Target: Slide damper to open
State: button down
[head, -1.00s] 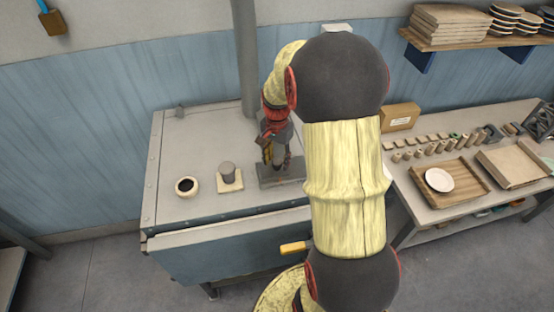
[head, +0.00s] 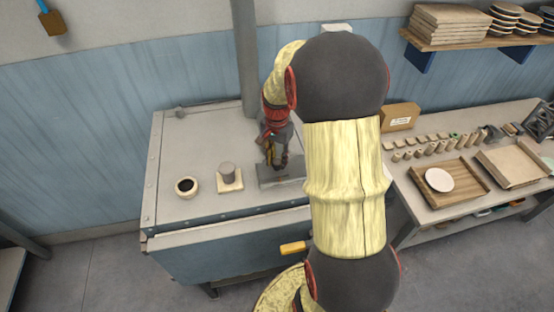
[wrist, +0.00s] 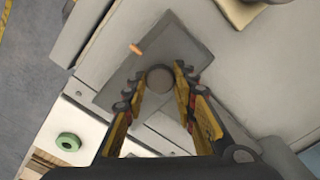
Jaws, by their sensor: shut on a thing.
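The damper is a flat grey plate (head: 270,181) on top of the dryer (head: 180,135). In the wrist view the grey plate (wrist: 115,85) carries a round upright knob (wrist: 160,78) and a small orange mark (wrist: 136,49). My gripper (head: 279,166) is over the plate, pointing down. In the wrist view my gripper (wrist: 160,82) has its fingers on both sides of the knob, shut on it. My fingers and arm hide part of the knob and plate in the head view.
Left of the damper stand a grey cylinder on a pale square base (head: 229,183) and a dark-mouthed round cup (head: 187,187). A vertical pipe (head: 245,60) rises behind. A workbench (head: 425,208) with trays is at right.

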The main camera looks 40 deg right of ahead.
jog(key=s+d, duration=0.2)
jog(key=d, duration=0.1)
jog(key=s+d, duration=0.1)
jog(key=d, duration=0.1)
jog(key=shift+s+d, duration=0.1)
jog(key=shift+d, duration=0.1)
jog(key=c, duration=1.8)
grip_release()
jog(key=shift+o, duration=1.2)
jog(key=shift+s+d, duration=0.1)
jog(key=shift+d, duration=0.05)
jog(key=shift+o, duration=0.8)
jog(key=shift+r, duration=0.15)
